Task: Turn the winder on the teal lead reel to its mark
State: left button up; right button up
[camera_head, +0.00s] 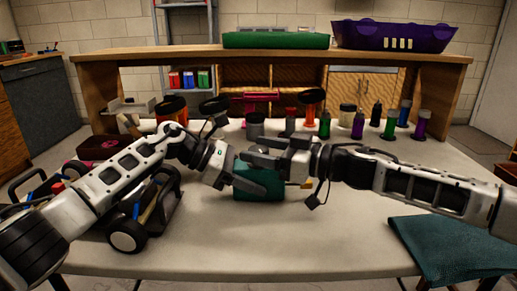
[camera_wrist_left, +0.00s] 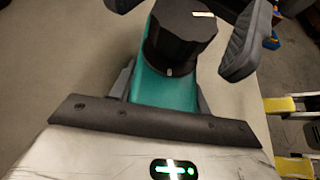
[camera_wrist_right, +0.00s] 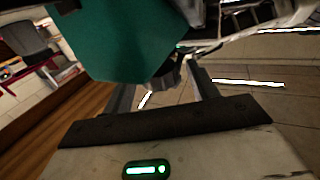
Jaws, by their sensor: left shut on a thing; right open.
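The teal lead reel (camera_head: 262,190) is held over the middle of the table, partly hidden behind my grippers. In the left wrist view its teal body (camera_wrist_left: 160,92) sits between the fingers of my left gripper (camera_head: 243,184), which is shut on it. The black winder (camera_wrist_left: 180,38) is on the reel; a pale mark (camera_wrist_left: 203,14) shows on its top and a small grey mark (camera_wrist_left: 169,72) at its base. My right gripper (camera_head: 258,153) is open, its fingers spread on either side of the winder. In the right wrist view the teal body (camera_wrist_right: 125,45) hides most of the winder.
A black tool carrier (camera_head: 160,205) and wheel stand at the left. Several coloured bottles (camera_head: 388,128) stand along the back right. A teal cloth (camera_head: 455,245) lies at the front right. The front middle of the table is clear.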

jog(key=shift+w+a, duration=0.15)
jog(key=shift+a, duration=0.25)
jog(key=c, duration=1)
jog(key=m+t+h, duration=0.1)
jog(key=m+t, duration=0.1)
jog(key=m+t+h, duration=0.1)
jog(key=t+h, duration=0.1)
jog(key=m+t+h, duration=0.2)
jog(key=shift+s+a+m+t, duration=0.2)
jog(key=shift+a+m+t, duration=0.05)
jog(key=shift+m+t, duration=0.05)
jog(key=m+t+h, duration=0.1)
jog(key=h, duration=0.1)
jog(key=m+t+h, duration=0.2)
jog(key=h, duration=0.1)
jog(key=shift+w+m, duration=0.1)
jog(key=shift+m, duration=0.2)
jog(key=shift+d+m+t+h, duration=0.2)
jog(key=shift+m+t+h, duration=0.2)
jog(key=shift+m+h, duration=0.65)
jog(key=shift+w+d+h, duration=0.1)
jog(key=shift+h, duration=0.45)
